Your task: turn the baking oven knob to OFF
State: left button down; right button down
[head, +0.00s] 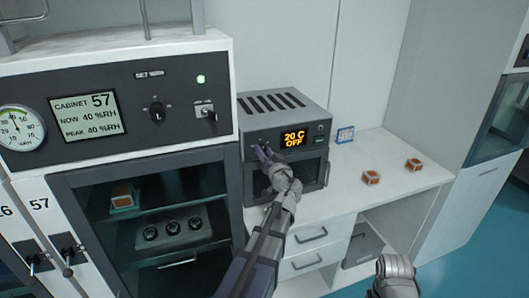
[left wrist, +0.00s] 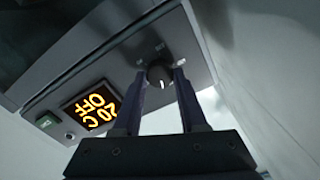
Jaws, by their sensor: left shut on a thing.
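The baking oven (head: 300,102) is a grey box with a slotted top and a dark front, standing on the white bench. Its display (head: 294,138) reads "20 C" and "OFF" in orange; the display also shows upside down in the left wrist view (left wrist: 97,107). The oven knob (left wrist: 159,76) is small, round and dark with a light pointer mark. My left gripper (head: 262,153) is at the left of the oven's control panel. In the left wrist view its two fingers (left wrist: 160,80) are shut on the knob, one on each side. In the head view the gripper hides the knob.
A humidity cabinet (head: 150,72) with dials and a glass door stands close on the left. Part of my right arm shows at the bottom.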

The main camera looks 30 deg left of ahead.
pick_arm(q)
jog(key=shift+s+n, duration=0.1)
jog(key=shift+n, duration=1.4)
jog(key=shift+c, duration=2.2)
grip_release()
jog(key=v, duration=0.7)
jog(key=shift+s+d, duration=0.25)
